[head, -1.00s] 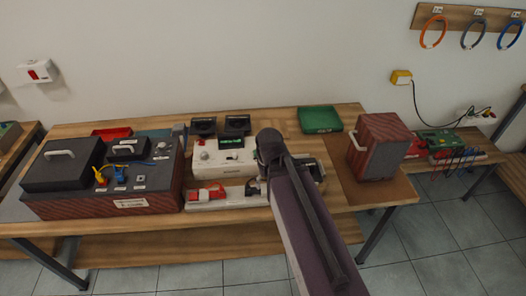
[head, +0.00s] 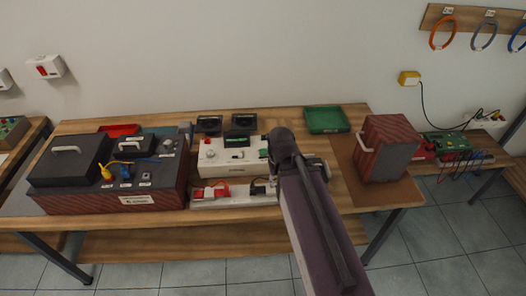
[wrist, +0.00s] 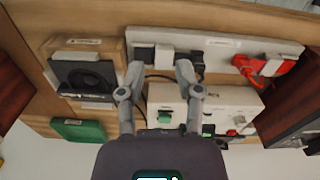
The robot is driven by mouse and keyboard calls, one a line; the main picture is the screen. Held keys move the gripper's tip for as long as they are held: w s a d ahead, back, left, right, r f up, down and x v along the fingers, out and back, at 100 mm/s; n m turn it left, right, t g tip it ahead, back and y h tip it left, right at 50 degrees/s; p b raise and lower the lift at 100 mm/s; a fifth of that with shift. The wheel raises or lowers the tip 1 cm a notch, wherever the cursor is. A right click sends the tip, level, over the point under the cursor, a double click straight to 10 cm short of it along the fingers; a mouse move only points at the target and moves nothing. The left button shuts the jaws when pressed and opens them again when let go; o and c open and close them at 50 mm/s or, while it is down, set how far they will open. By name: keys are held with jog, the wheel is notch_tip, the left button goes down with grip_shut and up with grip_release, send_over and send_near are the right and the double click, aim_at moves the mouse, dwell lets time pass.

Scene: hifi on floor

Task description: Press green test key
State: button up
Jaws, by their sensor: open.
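A white instrument box (head: 225,160) stands mid-table, with a dark green-lit display (head: 240,142) and a red knob on its top. It also shows in the wrist view (wrist: 225,105), which looks at the table from the opposite side. There a small green key (wrist: 165,117) sits on the box top, left of the display.
A large dark red case (head: 150,197) stands left, with a black lid and plugs. A red-brown box (head: 388,150) stands right. A green tray (head: 326,120) and two black devices (head: 240,121) lie at the back. The strip holds a red switch (wrist: 280,66).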

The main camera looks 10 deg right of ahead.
grip_shut()
jog(key=shift+d, duration=0.1)
dwell(0.9)
